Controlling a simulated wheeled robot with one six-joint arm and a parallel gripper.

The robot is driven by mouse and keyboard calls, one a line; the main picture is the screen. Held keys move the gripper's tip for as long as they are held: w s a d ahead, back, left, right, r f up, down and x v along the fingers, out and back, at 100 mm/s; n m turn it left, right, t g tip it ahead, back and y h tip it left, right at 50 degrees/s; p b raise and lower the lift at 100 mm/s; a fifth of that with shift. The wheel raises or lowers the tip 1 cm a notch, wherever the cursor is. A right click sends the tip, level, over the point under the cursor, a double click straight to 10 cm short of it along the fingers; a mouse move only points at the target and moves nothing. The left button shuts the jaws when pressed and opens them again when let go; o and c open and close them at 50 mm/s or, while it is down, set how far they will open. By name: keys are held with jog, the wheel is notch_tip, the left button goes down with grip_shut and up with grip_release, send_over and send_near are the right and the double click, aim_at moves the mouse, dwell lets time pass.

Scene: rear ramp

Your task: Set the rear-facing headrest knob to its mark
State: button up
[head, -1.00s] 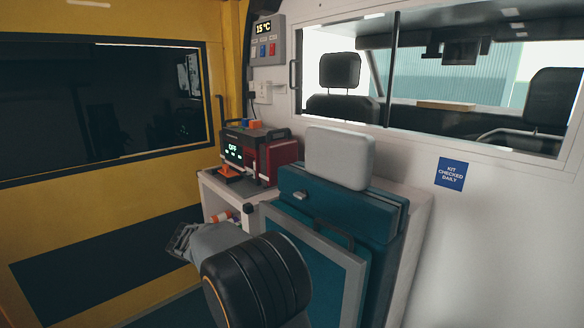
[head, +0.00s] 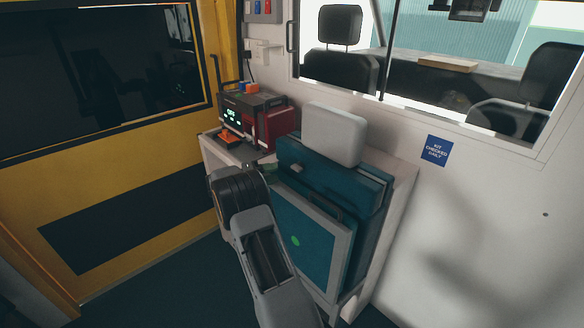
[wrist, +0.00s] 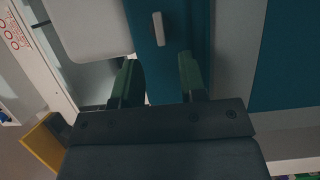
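The light grey headrest (head: 334,133) stands on top of the teal seat back (head: 340,175); its pale edge also shows in the wrist view (wrist: 92,25). A small pale knob (head: 297,168) sits on the near face of the seat back. In the wrist view, a pale bar-shaped knob (wrist: 158,30) stands on the teal surface, nearly upright in the picture. My gripper (wrist: 158,70) is open and empty, its two green-edged fingers apart. The knob lies beyond the fingertips, between their lines, not gripped. I cannot make out a mark.
A red and black device (head: 258,117) with a lit display stands on the white counter (head: 212,150), left of the seat. A grey-framed teal panel (head: 318,235) with a green dot fronts the seat. Open floor (head: 165,285) lies to the left.

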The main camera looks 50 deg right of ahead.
aim_at(293, 169)
jog(key=p+x, duration=0.1)
jog(key=x, duration=0.6)
jog(key=shift+d, duration=0.2)
grip_shut()
